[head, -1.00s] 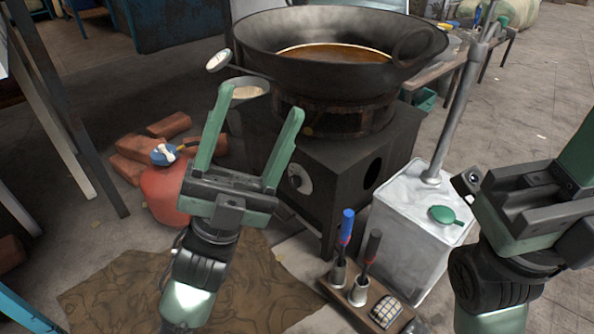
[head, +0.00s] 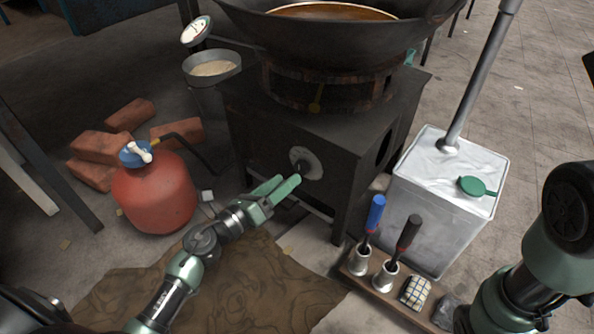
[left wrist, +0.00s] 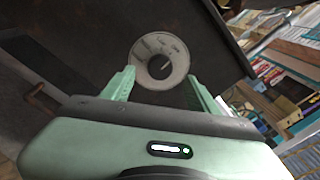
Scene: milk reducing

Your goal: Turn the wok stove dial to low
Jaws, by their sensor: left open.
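The wok stove (head: 270,140) is a dark metal box with a large black wok (head: 340,35) of brown liquid on top. Its dial (head: 306,163) is a round grey disc with a dark centre on the front face. My left gripper (head: 285,186) is in front of the stove, just below and left of the dial. In the left wrist view the dial (left wrist: 160,62) shows ahead, between the two open green fingers (left wrist: 160,85). I see no contact with it. The dial's markings are too small to read. My right arm shows at the right edge, its fingers out of view.
A red gas tank (head: 155,195) with a blue top stands left, by several bricks (head: 100,147). A metal can (head: 440,205) with a green cap stands right. A wooden rack (head: 385,298) with blue- and black-handled tools is in front. A brown mat (head: 250,285) lies below.

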